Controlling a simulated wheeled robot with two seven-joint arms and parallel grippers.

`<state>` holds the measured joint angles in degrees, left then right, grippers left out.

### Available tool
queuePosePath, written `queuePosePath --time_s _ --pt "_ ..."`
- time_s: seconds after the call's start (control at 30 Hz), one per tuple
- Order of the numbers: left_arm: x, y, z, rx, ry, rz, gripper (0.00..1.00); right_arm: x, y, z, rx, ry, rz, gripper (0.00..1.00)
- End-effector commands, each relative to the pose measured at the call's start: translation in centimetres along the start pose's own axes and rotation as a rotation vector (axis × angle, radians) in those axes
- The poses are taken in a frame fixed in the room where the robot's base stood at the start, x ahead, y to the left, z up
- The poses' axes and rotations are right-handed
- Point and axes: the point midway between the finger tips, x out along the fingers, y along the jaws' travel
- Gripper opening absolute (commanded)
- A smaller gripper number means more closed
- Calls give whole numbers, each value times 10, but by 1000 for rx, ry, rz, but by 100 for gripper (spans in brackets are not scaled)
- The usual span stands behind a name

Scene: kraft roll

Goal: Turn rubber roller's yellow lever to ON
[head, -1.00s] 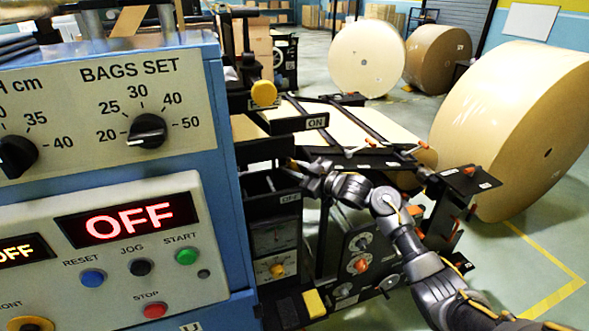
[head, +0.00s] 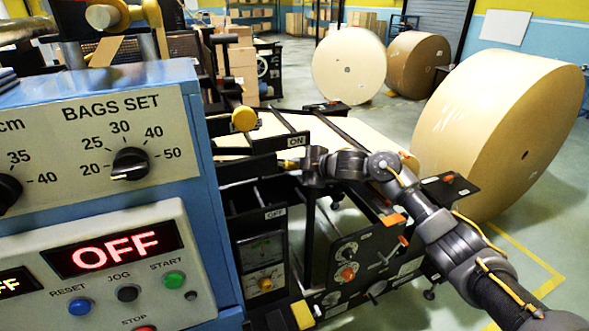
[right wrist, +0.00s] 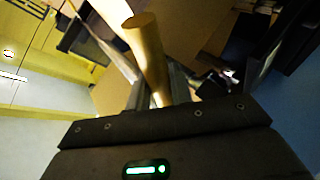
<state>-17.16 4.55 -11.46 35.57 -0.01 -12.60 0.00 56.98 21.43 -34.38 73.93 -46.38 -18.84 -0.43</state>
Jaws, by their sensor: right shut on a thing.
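The yellow lever (right wrist: 147,48) shows in the right wrist view as a round-ended yellow bar between my fingers. In the head view only a small yellow bit of it (head: 286,163) shows beside my fingertips. My right gripper (head: 302,164) is shut on the lever, just below the ON label (head: 297,141). The OFF label (head: 275,213) is well below, on the black machine frame. The lever's pivot end is hidden. My left gripper is not in view.
The blue control cabinet (head: 215,200) with a red OFF display (head: 115,249) stands close on the left. A yellow knob (head: 244,119) sits above the lever slot. A big kraft roll (head: 490,130) is at the right. Open floor lies beyond the machine.

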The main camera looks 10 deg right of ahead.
Motion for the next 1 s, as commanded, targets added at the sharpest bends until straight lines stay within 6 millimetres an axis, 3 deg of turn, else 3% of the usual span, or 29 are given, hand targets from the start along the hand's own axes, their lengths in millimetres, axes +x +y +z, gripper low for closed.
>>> queuePosePath --time_s 0.03,0.4,1.0 --pt "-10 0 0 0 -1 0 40 -6 11 -4 -38 -24 -5 0" --pt "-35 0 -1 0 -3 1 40 -20 34 -13 -263 -180 -61 0" --pt "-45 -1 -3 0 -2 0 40 -25 44 -20 -381 -260 -91 0"
